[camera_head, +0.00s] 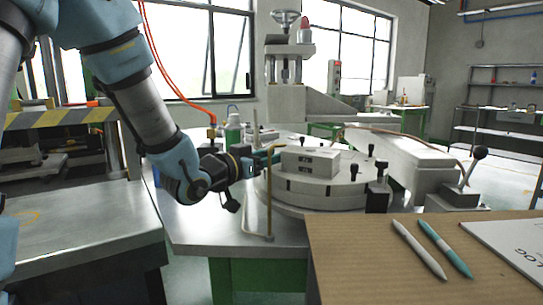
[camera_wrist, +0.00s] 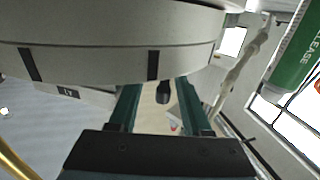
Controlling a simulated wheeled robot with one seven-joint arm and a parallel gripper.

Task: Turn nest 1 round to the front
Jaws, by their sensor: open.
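The round grey turntable (camera_head: 312,191) stands on the metal bench, with a pale two-part block (camera_head: 310,160) on top. Several black-knobbed pegs stand around it, one at its right (camera_head: 381,166). My gripper (camera_head: 272,157) is at the turntable's left edge, beside the block, with its teal fingers pointing right. In the wrist view the turntable rim (camera_wrist: 110,60), with dark marks, fills the top. My gripper (camera_wrist: 160,88) is open there, and a dark knob (camera_wrist: 163,92) shows between its fingers. I cannot tell whether they touch it. Which nest is nest 1 cannot be read.
A thin brass rod (camera_head: 269,195) stands in front of the turntable's left side. A green bottle (camera_head: 233,132) stands behind my gripper and shows large at right in the wrist view (camera_wrist: 297,50). A lever with a black ball (camera_head: 479,153) is at right. A brown board (camera_head: 360,250) with pens lies in front.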

